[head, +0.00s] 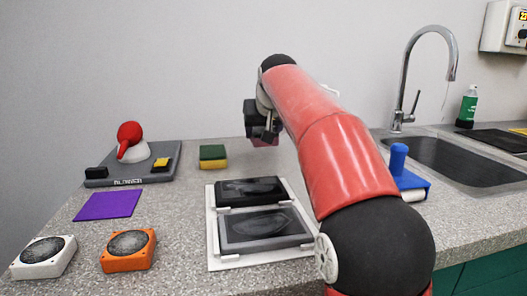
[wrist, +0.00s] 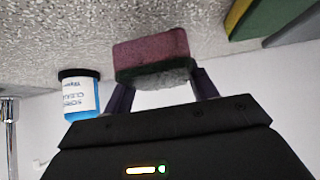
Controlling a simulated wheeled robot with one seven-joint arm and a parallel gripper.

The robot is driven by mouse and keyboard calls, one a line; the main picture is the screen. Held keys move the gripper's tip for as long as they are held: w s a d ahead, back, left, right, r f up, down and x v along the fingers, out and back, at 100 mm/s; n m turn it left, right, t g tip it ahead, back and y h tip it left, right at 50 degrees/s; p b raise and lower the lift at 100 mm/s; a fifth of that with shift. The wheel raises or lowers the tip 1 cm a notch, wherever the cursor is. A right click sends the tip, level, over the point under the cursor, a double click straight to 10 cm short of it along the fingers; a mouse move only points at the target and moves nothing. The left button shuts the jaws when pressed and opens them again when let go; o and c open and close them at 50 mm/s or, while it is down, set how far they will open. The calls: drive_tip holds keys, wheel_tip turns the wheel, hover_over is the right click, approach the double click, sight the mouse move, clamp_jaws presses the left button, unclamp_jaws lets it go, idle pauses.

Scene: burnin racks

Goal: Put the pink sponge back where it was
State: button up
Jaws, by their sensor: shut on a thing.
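The pink sponge (wrist: 152,50), with a dark green layer along one side, sits between the two fingers of my gripper (wrist: 163,80) in the wrist view. My gripper is shut on it. In the head view my gripper (head: 262,130) is at the back of the counter, close to the wall. Only a small part of the pink sponge (head: 265,142) shows below it there. I cannot tell whether the sponge touches the counter.
A yellow and green sponge (head: 213,157) lies to the left. A blue bottle with a white label (wrist: 82,95) stands nearby in the wrist view. A white rack with two dark panels (head: 214,262) is in front. A blue-handled roller (head: 405,180) and sink (head: 450,160) are right.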

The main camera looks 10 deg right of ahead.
sight(263, 158)
drive_tip(key=shift+f, duration=2.2)
drive_tip(key=o, duration=1)
drive_tip(key=shift+f+b, duration=0.1)
drive_tip(key=shift+b, duration=0.2)
drive_tip(key=shift+f, duration=0.15)
drive_tip(key=v, duration=0.5)
drive_tip(key=d+v, duration=0.1)
drive_tip(key=v, duration=0.1)
drive_tip(key=shift+s+r, duration=0.2)
drive_tip(key=shift+r, duration=0.25)
drive_tip(key=shift+s, duration=0.15)
